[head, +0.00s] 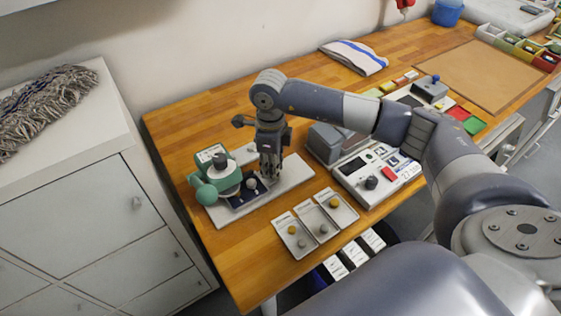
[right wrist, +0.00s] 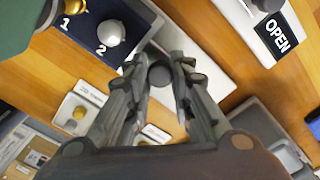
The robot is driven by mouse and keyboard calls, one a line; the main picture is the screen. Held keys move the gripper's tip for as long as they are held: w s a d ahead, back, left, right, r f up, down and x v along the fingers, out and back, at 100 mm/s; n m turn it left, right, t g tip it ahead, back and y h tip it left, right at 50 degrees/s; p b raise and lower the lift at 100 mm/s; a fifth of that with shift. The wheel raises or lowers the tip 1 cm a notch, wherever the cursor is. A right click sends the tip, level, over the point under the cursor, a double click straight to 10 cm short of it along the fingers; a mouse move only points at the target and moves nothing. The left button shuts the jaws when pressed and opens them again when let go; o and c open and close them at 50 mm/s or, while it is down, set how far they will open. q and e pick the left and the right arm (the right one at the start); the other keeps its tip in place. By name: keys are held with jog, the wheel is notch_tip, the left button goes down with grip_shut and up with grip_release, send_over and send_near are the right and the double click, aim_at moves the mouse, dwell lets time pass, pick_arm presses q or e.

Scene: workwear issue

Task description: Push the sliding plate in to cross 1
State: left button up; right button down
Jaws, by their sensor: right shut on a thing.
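The dark blue sliding plate (head: 238,201) lies on the white base of the green press (head: 206,178) at the table's left. In the right wrist view the plate (right wrist: 92,36) bears the marks 1 and 2, with a brass piece (right wrist: 73,6) by 1 and a silver domed piece (right wrist: 110,33) by 2. My right gripper (head: 269,174) points down at the plate's right end. It is shut on a dark round knob (right wrist: 160,75), seen between its fingers. How the knob joins the plate is hidden. My left gripper is out of view.
Several small trays (head: 297,238) with round pieces stand in front of the press. A white device (head: 354,181) with a red button is to the right, under my right arm. A folded striped cloth (head: 354,56) lies at the back. Bare wood shows behind the press.

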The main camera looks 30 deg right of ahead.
jog(key=shift+d, duration=0.1)
jog(key=c, duration=1.4)
grip_release()
jog(key=shift+o, duration=0.2)
notch_tip(320, 180, up, 12)
